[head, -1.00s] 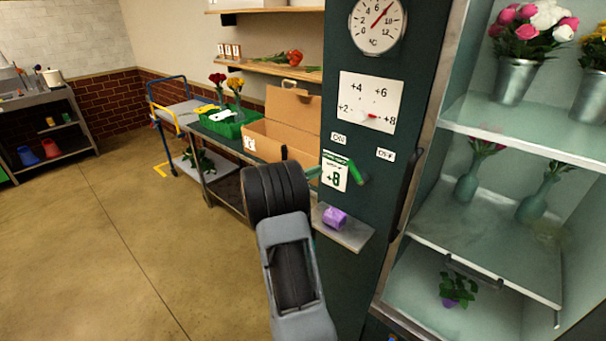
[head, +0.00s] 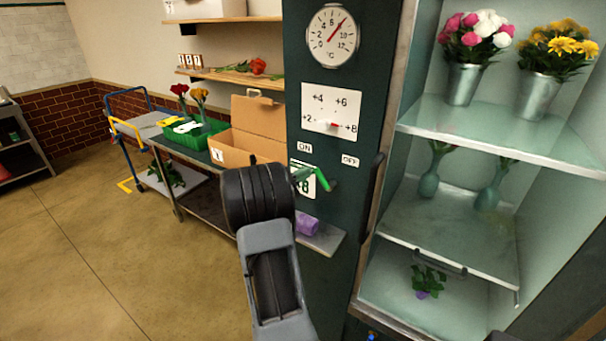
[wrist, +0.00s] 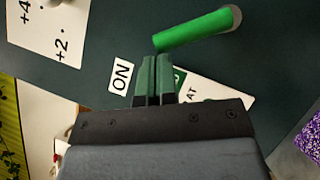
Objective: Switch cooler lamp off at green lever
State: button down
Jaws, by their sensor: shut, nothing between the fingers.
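The green lever (head: 323,177) is on the dark green cooler panel, below and between the ON label (head: 305,148) and the OFF label (head: 349,161). In the wrist view the lever (wrist: 195,30) slants from its round pivot toward the ON side (wrist: 121,77). My gripper (head: 298,174) is shut and empty, in front of the panel at the lever's left. In the wrist view its green fingertips (wrist: 156,60) are right by the lever's free end; I cannot tell if they touch. The cooler's inside looks bright; the lamp itself is not in view.
A dial (head: 331,36) and a white +2 to +8 plate (head: 331,109) are above the lever. The open cooler (head: 490,135) with flowers is right; a bench with a cardboard box (head: 255,130) is left.

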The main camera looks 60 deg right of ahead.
jog(key=shift+s+r+m+y+b, duration=0.1)
jog(key=shift+r+m+y+b, duration=0.15)
jog(key=shift+m+b, duration=0.2)
